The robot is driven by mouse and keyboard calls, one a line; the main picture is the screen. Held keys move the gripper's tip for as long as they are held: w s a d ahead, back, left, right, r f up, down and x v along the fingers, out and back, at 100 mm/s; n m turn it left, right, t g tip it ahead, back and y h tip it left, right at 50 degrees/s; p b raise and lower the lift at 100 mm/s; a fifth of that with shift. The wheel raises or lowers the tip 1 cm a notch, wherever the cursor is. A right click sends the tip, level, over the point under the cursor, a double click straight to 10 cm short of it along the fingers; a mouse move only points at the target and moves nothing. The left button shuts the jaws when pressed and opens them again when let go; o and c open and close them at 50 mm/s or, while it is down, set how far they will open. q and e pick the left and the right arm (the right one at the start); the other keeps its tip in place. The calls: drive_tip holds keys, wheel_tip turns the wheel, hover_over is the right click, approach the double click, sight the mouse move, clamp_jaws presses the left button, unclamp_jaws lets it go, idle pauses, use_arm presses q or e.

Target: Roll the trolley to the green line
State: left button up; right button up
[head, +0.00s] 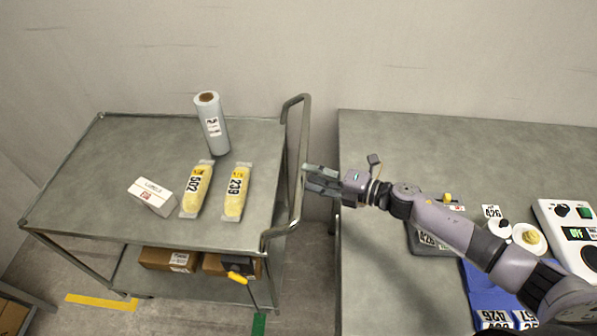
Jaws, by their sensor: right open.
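The trolley (140,222) is a grey metal two-shelf cart at the left, with a tubular push handle (303,150) on its right side. A short piece of green line (259,324) shows on the floor below the trolley's right end; the frame's lower edge cuts it off. My right gripper (307,179) is open at the handle's upright bar, its fingertips close to it. I cannot tell whether the fingers are around the bar or touch it. My left gripper is not in view.
A roll (211,125), two yellow packs (197,189) and a white box (152,196) stand on the trolley top. Brown boxes (168,259) lie on the lower shelf. A yellow line (101,302) marks the floor. The grey table (375,260) stands right of the trolley.

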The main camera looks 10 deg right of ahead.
drive_tip(key=v, duration=0.6)
drive_tip(key=shift+d, duration=0.15)
drive_tip(key=shift+s, duration=0.1)
drive_tip(key=shift+s+a+f+m+t+h+b, duration=0.95)
drive_tip(key=shift+f+m+t+h+b, duration=1)
drive_tip(key=shift+m+t, duration=1.65)
drive_tip(key=shift+y, duration=0.45)
drive_tip(key=p+x, duration=0.1)
drive_tip(key=x, duration=1)
drive_tip(key=shift+w+a+r, duration=0.1)
drive_tip(key=shift+r, duration=0.1)
drive_tip(key=shift+c, duration=0.5)
clamp_jaws()
